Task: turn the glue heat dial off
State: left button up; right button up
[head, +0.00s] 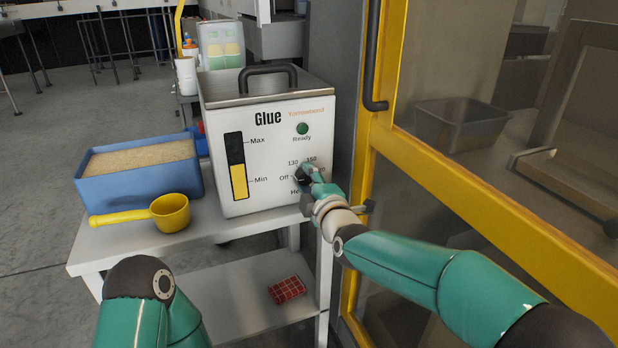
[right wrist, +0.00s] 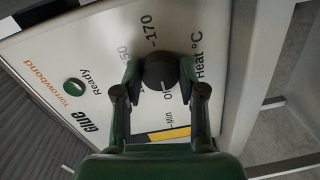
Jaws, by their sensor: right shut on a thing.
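The glue heat dial (right wrist: 160,70) is a dark round knob on the white front panel of the glue tank (head: 238,180). The labels Off, 130 and 150 show around it in the head view. My right gripper (head: 305,174) is shut on the dial. In the right wrist view its two fingers (right wrist: 159,76) sit on either side of the knob. A small pale mark shows on the dial's edge near the Off label, but its exact setting is hard to tell. My left gripper is out of view; only part of that arm shows.
The tank stands on a white table (head: 220,228). A blue bin (head: 140,188) of granules and a yellow scoop (head: 168,213) are left of it. A yellow-framed guard (head: 460,180) stands close on the right. A red item (head: 286,289) lies on the lower shelf.

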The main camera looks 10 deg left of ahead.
jog(key=shift+f, duration=0.25)
jog(key=o, duration=1.1)
jog(key=shift+o, duration=0.2)
jog(key=shift+r, duration=0.1)
jog(key=shift+s+d, duration=0.1)
jog(key=shift+s+d+r, duration=0.1)
jog(key=shift+s+d, duration=0.25)
jog(key=shift+s, duration=0.15)
jog(key=v, duration=1)
jog(key=shift+s, duration=0.15)
jog(key=shift+d, duration=0.1)
